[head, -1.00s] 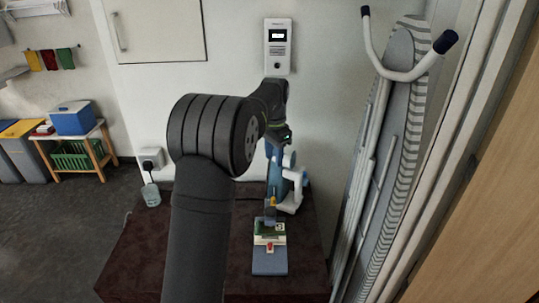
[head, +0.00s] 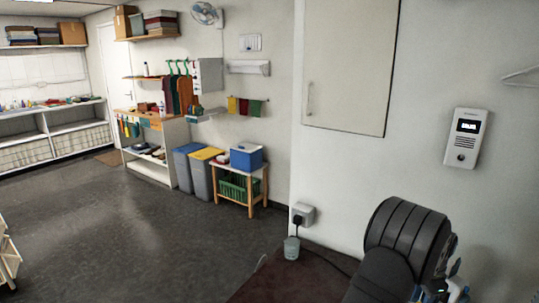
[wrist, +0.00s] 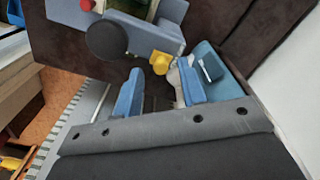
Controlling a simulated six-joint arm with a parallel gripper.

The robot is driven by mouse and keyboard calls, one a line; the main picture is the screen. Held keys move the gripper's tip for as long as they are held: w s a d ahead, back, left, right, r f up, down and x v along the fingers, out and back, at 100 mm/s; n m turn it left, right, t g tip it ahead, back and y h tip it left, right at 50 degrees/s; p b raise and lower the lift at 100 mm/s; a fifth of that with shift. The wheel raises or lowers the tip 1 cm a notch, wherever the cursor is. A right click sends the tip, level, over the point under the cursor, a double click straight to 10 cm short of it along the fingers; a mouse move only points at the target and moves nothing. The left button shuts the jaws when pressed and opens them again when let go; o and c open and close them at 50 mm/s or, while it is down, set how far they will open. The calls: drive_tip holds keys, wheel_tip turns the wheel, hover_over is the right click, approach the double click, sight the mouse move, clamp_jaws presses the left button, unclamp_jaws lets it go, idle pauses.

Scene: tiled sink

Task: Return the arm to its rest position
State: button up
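My arm (head: 405,240) shows at the lower right of the head view, its dark grey elbow raised in front of the white wall. The arm's end is cut off by the picture's lower edge there. In the wrist view my gripper (wrist: 160,88) has two blue fingers standing apart, with no object visibly held between them. Beyond the fingers is a blue-grey device (wrist: 150,32) with a round black part, a red knob and a small yellow part. I cannot tell whether the fingers touch it.
The dark brown table (head: 290,280) carries a small cup (head: 291,248) near a wall socket (head: 303,214). An intercom (head: 465,138) hangs on the wall. A side table (head: 240,185), bins (head: 203,170) and open floor (head: 120,235) lie left. A striped board edge (wrist: 60,140) shows in the wrist view.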

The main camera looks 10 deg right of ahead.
drive_tip(key=shift+f, duration=0.7)
drive_tip(key=shift+w+a, duration=0.5)
